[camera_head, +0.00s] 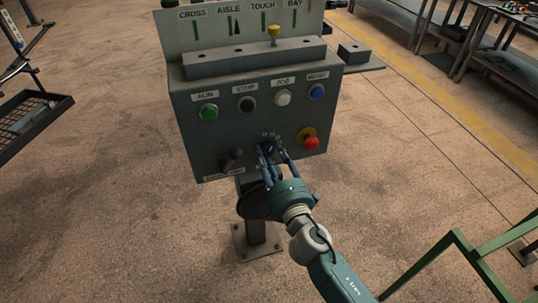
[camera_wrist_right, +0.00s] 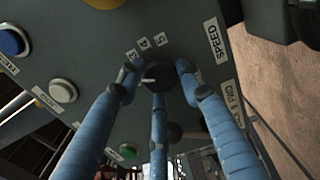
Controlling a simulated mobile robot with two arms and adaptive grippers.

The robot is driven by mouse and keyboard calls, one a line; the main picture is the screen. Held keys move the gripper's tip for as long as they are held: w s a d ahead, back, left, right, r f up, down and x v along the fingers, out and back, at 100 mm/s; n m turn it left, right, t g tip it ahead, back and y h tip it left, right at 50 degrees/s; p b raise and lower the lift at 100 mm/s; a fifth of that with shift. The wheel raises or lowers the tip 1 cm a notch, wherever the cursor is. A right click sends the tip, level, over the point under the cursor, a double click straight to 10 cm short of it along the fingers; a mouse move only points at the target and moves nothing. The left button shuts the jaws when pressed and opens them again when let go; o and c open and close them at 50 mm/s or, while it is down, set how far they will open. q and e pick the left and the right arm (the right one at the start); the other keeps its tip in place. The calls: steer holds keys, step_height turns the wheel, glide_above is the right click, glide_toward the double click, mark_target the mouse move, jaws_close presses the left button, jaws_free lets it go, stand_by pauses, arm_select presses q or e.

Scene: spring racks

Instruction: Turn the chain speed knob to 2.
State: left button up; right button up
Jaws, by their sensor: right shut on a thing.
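The chain speed knob (camera_wrist_right: 162,74) is a dark round knob on the grey control box, beside the SPEED label (camera_wrist_right: 215,40) in the wrist view. It also shows between my fingers in the head view (camera_head: 267,147). My right gripper (camera_head: 269,153) has its blue fingers closed around the knob, and they also show in the wrist view (camera_wrist_right: 160,80). A white pointer mark on the knob points left in the wrist view, toward a finger. Numerals sit above the knob, and some are hidden, so the exact setting cannot be read. My left gripper is out of view.
The control box (camera_head: 185,130) has green, black, white and blue buttons in a row. A red stop button (camera_head: 311,143) is right of the knob, and a dark lever switch (camera_head: 231,160) is left of it. A green rail (camera_head: 450,250) stands at lower right.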

steer(key=o, duration=1.1)
steer(key=shift+d+f, duration=0.25)
steer(key=shift+f, duration=0.05)
steer(key=shift+o, duration=0.2)
steer(key=shift+r, duration=0.1)
steer(key=shift+s, duration=0.4)
steer(key=v, duration=1.1)
steer(key=shift+d, duration=0.2)
